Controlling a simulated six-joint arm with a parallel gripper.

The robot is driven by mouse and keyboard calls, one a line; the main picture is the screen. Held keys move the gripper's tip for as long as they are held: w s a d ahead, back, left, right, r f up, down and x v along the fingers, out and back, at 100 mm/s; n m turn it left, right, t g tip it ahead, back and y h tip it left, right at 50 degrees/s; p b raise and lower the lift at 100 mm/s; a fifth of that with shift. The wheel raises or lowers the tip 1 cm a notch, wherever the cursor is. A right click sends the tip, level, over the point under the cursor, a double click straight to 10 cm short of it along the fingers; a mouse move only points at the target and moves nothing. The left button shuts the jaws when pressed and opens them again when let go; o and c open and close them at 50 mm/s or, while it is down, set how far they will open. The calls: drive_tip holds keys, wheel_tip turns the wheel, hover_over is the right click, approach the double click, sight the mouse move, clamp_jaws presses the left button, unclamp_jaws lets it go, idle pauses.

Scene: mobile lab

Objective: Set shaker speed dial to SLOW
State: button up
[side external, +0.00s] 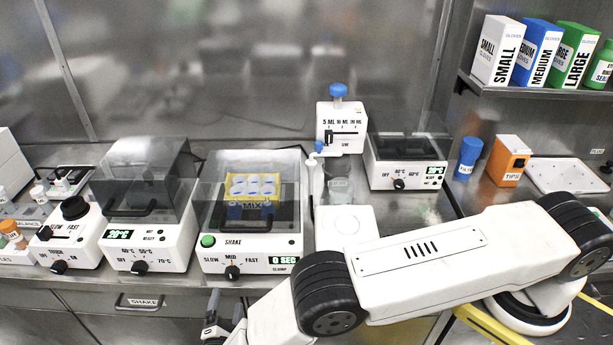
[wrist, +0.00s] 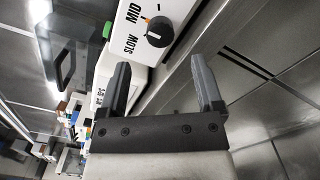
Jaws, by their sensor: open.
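The shaker (side external: 250,215) is a white box with a clear lid on the bench, marked SHAKE. Its black speed dial (side external: 232,272) is low on the front, under the words SLOW, MID and FAST. In the wrist view the dial (wrist: 160,31) is at the top centre, with a white line on its face and SLOW and MID beside it. The line's exact setting is too small to tell. My gripper (wrist: 158,64) is open and empty, its fingers apart from the dial. In the side view my gripper (side external: 225,304) is below and in front of the shaker.
Two other white devices with dials (side external: 139,267) (side external: 59,267) stand left of the shaker. A dispenser with a blue knob (side external: 340,130) stands behind it to the right. Drawers (side external: 145,302) line the bench front below. The space in front of the dial looks clear.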

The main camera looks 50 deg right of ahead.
sight(231, 277)
drive_tip(key=shift+x, duration=3.5)
clamp_jaws()
drive_tip(key=shift+n, duration=0.4)
drive_tip(key=n, duration=1.1)
drive_tip(key=shift+w, duration=0.1)
